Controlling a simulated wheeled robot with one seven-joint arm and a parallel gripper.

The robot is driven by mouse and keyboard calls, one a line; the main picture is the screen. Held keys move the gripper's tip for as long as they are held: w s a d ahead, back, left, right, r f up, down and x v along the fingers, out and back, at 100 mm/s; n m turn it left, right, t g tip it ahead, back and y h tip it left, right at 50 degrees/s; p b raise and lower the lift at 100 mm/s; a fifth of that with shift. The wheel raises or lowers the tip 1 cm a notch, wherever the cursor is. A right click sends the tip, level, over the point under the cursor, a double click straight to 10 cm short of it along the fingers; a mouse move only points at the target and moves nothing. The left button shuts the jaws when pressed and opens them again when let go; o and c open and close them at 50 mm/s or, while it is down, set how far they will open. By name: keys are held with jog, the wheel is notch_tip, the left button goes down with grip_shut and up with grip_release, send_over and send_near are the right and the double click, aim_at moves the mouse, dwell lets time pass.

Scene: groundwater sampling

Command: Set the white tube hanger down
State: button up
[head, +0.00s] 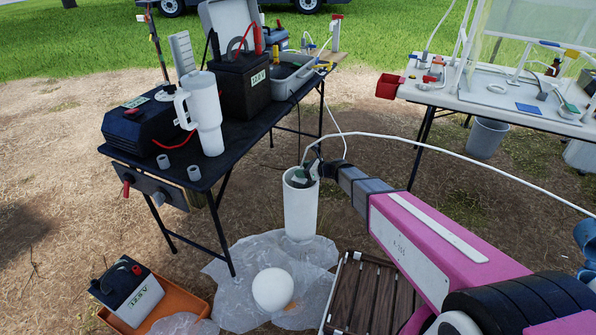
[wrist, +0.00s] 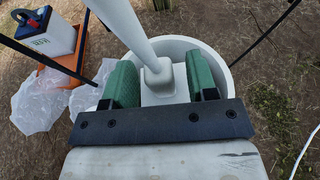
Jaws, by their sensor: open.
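The white tube hanger (wrist: 158,72) shows in the wrist view as a pale block with a thick white stem running up and left. It sits between the green pads of my gripper (wrist: 160,84), over or within the mouth of a white cylinder (wrist: 217,51). My gripper is open, with the pads on either side of the hanger; whether they touch it, I cannot tell. In the head view my gripper (head: 307,177) is at the top of the upright white cylinder (head: 300,214), and the hanger is hard to make out there.
The cylinder stands on a crumpled plastic sheet (head: 228,273) with a white round object (head: 273,289). A dark table (head: 240,135) with a white jug (head: 203,115) stands left. A slatted wooden platform (head: 372,296) is front right. A white hose (head: 450,152) arcs rightward.

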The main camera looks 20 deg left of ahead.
jog(key=s+d+r+n+h, duration=0.2)
jog(key=s+d+n+h, duration=0.2)
jog(key=d, duration=1.3)
jog(key=s+d+r+n+h, duration=0.3)
jog(key=s+d+n+h, duration=0.2)
jog(key=d, duration=1.2)
jog(key=s+d+r+n+g+h, duration=0.1)
jog(key=s+d+n+h, duration=0.4)
jog(key=d+n, duration=0.5)
jog(key=d+r, duration=0.1)
jog(key=d, duration=0.6)
jog(key=shift+d+r, duration=0.15)
jog(key=shift+d, duration=0.15)
jog(key=shift+s, duration=0.1)
